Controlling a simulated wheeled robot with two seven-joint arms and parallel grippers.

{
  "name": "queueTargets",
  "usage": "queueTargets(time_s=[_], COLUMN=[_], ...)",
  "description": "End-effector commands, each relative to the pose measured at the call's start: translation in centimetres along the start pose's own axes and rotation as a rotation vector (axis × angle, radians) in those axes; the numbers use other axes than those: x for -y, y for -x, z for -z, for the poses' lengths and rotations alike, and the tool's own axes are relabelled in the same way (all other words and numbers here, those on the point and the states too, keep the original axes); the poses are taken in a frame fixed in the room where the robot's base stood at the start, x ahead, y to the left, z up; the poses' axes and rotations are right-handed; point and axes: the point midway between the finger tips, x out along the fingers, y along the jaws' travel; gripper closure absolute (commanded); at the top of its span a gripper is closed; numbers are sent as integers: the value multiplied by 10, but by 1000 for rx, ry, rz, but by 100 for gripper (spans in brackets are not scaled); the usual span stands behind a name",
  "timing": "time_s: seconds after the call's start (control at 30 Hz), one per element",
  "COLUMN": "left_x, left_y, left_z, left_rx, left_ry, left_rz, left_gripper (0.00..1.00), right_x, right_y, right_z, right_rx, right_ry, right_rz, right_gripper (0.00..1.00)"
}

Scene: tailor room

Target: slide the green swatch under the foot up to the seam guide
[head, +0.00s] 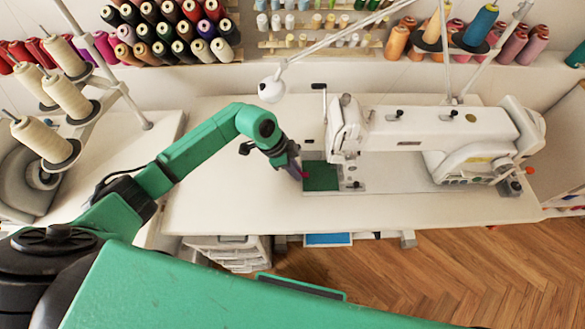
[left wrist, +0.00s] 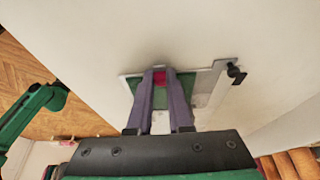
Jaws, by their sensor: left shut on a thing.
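The green swatch (head: 321,177) lies flat on the metal plate under the head of the white sewing machine (head: 440,128). Its right edge is close to the presser foot (head: 350,160); the exact overlap is too small to tell. My left gripper (head: 302,174) is at the swatch's left side. In the left wrist view its two purple fingers (left wrist: 160,80) are shut on a small red piece (left wrist: 160,77), which appears to be on the swatch. Green swatch (left wrist: 191,86) shows on both sides of the fingers. I cannot single out the seam guide clearly. My right gripper is out of view.
The white table (head: 240,205) is clear to the left and in front of the machine. A lamp head (head: 271,89) hangs behind my left gripper. Cream thread cones (head: 45,138) stand at the left. A dark knob (left wrist: 236,72) sits at the plate's edge.

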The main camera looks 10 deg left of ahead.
Motion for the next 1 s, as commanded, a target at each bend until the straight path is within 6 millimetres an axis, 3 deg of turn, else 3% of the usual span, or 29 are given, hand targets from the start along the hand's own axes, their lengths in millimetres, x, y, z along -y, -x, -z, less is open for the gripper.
queueTargets(time_s=[0.1,0.13,0.2,0.5,0.63,1.0], left_x=[0,0,0,0,1,1], left_y=[0,0,0,0,12,112], left_z=[0,0,0,0,0,-1], left_rx=[0,0,0,0,-1,1], left_ry=[0,0,0,0,0,-1], left_rz=[0,0,0,0,3,6], left_gripper=[100,74,48,47,47,47], right_x=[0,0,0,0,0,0], right_y=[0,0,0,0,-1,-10], right_z=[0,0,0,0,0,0], right_rx=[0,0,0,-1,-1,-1], right_ry=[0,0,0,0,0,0], right_rz=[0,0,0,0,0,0], right_gripper=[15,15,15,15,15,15])
